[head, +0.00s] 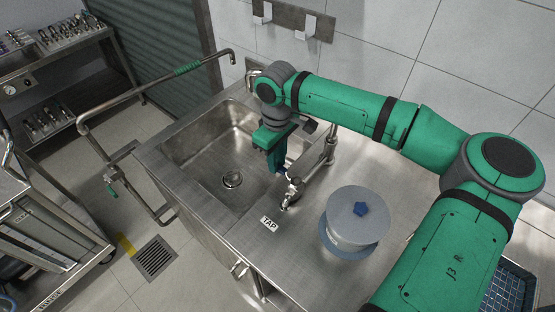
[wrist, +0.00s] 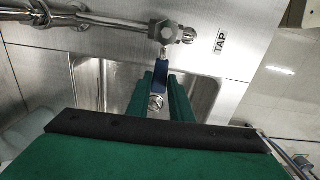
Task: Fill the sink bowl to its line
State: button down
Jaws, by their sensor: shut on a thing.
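The steel sink bowl (head: 200,158) is set into the counter, with its round drain (head: 232,179) visible at the bottom. I make out no water and no fill line in it. The metal tap (head: 318,172) stands along the bowl's right edge, beside a TAP label (head: 268,223). In the wrist view the tap's valve (wrist: 166,32) carries a blue lever (wrist: 160,70). My gripper (head: 277,165) is over the bowl's right side. Its two green fingers, also in the wrist view (wrist: 161,80), are shut on the blue lever. The tap's outlet is not clear.
A round lidded container (head: 355,218) with a blue knob stands on the counter right of the tap. A bent metal rail (head: 160,85) runs left of the sink. Shelves of small parts (head: 70,35) stand back left. A floor grate (head: 155,258) lies below.

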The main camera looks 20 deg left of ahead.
jog(key=s+d+n, duration=0.3)
jog(key=s+n, duration=0.5)
jog(key=n, duration=0.8)
jog(key=shift+s, duration=0.35)
jog(key=shift+w, duration=0.1)
dwell(5.9)
